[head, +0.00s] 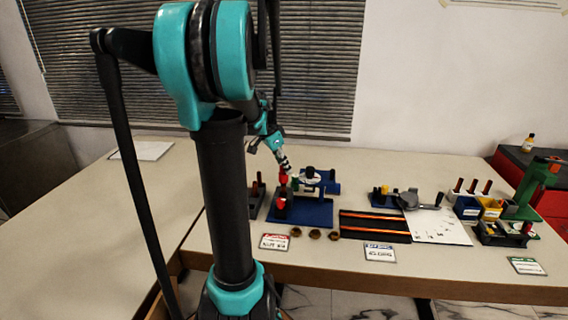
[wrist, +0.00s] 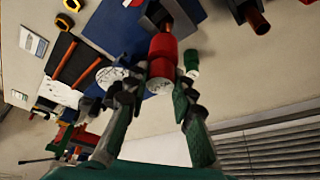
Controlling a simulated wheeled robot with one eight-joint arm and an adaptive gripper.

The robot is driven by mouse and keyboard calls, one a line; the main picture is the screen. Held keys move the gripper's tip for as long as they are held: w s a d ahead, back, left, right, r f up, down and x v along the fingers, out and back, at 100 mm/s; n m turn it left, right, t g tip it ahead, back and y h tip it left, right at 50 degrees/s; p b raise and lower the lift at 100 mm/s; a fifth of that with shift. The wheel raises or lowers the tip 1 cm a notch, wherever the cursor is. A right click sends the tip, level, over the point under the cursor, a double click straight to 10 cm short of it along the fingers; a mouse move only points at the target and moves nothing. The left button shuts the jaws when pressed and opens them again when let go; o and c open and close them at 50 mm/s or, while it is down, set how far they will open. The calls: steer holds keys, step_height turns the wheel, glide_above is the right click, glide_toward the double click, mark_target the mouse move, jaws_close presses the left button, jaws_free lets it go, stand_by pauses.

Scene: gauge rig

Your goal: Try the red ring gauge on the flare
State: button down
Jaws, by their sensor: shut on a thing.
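My gripper (head: 284,165) is shut on a red cylinder, which I take to be the red ring gauge (head: 283,177). In the wrist view the red gauge (wrist: 162,66) stands between the two fingers of my gripper (wrist: 158,88), with a brownish upper part. In the head view it is above the blue base plate (head: 315,217). A dark and red piece (head: 280,208) stands on that plate below it. In the wrist view a dark round part (wrist: 168,14) lies just beyond the gauge. I cannot tell which part is the flare, or whether the gauge touches anything.
A dark rack (head: 256,200) stands left of the plate. A green-and-white cylinder (wrist: 191,62) is close beside the gauge. Several brown nuts (head: 314,234) lie in front. A striped black mat (head: 374,226), a white sheet (head: 440,228) and coloured holders (head: 490,208) are to the right.

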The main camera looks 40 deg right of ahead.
steer(key=shift+f, duration=0.4)
steer(key=shift+f, duration=0.35)
stand_by(0.3)
steer(key=shift+r, duration=0.15)
stand_by(1.3)
steer(key=shift+r, duration=2.9)
